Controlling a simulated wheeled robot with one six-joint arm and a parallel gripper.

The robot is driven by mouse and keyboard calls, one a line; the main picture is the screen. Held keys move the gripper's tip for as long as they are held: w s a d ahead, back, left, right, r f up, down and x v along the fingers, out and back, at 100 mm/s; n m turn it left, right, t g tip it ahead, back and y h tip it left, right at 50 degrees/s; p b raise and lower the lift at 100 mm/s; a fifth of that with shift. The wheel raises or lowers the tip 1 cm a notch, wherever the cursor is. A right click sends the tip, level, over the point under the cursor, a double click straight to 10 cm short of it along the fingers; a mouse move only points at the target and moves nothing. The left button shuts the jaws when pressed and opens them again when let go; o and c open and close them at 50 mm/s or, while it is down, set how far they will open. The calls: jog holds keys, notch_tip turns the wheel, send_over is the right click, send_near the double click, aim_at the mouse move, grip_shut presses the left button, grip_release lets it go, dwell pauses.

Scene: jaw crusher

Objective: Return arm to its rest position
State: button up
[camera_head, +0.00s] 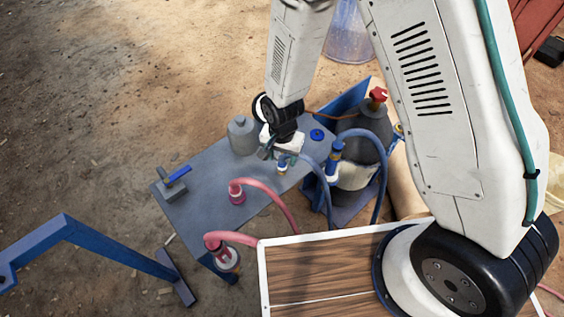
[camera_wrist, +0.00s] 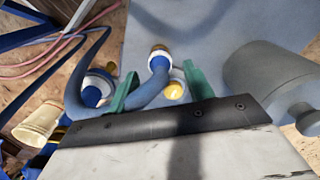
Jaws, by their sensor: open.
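My gripper (camera_head: 284,158) is low over the grey metal table (camera_head: 205,192), with my arm reaching down to it from above. In the wrist view its two green fingers (camera_wrist: 162,90) stand apart, with nothing clamped between them. I cannot tell whether the hose touches a finger. In the head view the gripper partly hides this hose end (camera_head: 283,165).
A grey bottle (camera_head: 243,137) stands left of my gripper. A dark cylinder with a red valve (camera_head: 378,97) stands at right, beside a second blue hose (camera_head: 382,170). A pink hose (camera_head: 268,190) and a blue-handled valve (camera_head: 178,174) are on the table. A blue frame (camera_head: 95,240) stands lower left.

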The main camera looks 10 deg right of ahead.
jog(key=shift+r, duration=1.25)
jog(key=shift+s+d+n, duration=0.1)
jog(key=shift+s+n, duration=0.1)
jog(key=shift+n, duration=0.1)
jog(key=s+d+r+n, duration=0.1)
jog(key=s+d+r, duration=0.5)
jog(key=r, duration=0.6)
jog(key=s+d+r+n+t, duration=0.1)
jog(key=s+d+r, duration=0.5)
jog(key=r, duration=0.6)
jog(key=s+d+r+n, duration=0.2)
jog(key=s+d+r, duration=0.5)
jog(key=r, duration=0.5)
jog(key=shift+d+r+n, duration=0.3)
jog(key=shift+d+r, duration=0.05)
jog(key=shift+d, duration=0.4)
